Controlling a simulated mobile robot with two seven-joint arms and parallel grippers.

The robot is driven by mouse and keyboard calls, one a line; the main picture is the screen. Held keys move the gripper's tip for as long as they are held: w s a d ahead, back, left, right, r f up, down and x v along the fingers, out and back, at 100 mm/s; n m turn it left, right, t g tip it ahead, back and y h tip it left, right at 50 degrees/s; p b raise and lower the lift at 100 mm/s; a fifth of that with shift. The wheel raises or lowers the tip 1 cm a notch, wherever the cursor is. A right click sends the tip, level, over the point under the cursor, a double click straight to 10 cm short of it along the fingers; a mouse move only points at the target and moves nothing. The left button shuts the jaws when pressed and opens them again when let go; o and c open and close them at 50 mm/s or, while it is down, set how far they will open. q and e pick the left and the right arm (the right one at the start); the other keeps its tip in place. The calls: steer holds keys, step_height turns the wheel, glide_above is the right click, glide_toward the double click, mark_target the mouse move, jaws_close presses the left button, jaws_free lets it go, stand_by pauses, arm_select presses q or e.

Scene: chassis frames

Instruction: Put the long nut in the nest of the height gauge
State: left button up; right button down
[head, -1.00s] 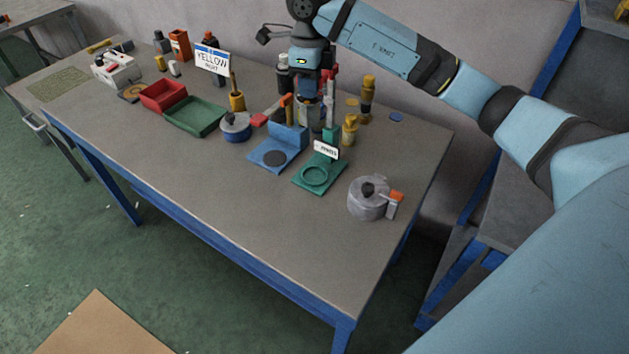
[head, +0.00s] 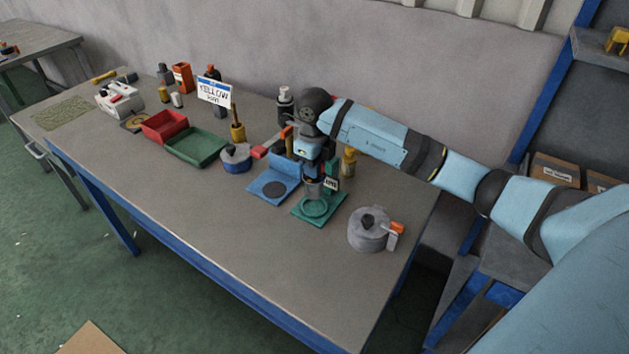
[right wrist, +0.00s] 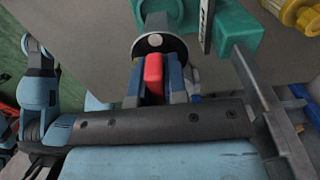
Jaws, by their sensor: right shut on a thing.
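My right gripper (head: 314,178) is low over the green stand with a round ring nest (head: 318,208), which I take to be the height gauge. It is shut on a grey piece (head: 314,190), which I take to be the long nut. The piece is upright over or in the ring; I cannot tell whether it touches. In the right wrist view a red part (right wrist: 153,75) shows between the fingers, with a dark round shape and a pale disc beyond it. The stand's green upright (right wrist: 236,25) is beside the gripper there. My left gripper is out of view.
A yellow piece (head: 349,162) is behind. Red (head: 165,125) and green (head: 196,146) trays lie left. The front table is clear.

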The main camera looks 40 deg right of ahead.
mark_target(315, 182)
steer(key=shift+f, duration=2.5)
steer(key=shift+f, duration=0.1)
steer(key=shift+f, duration=0.15)
steer(key=c, duration=1.1)
jaws_free()
steer(key=shift+c, duration=0.2)
steer(key=shift+r, duration=0.25)
step_height(315, 182, up, 11)
steer(key=shift+b, duration=0.45)
steer(key=shift+r, duration=0.5)
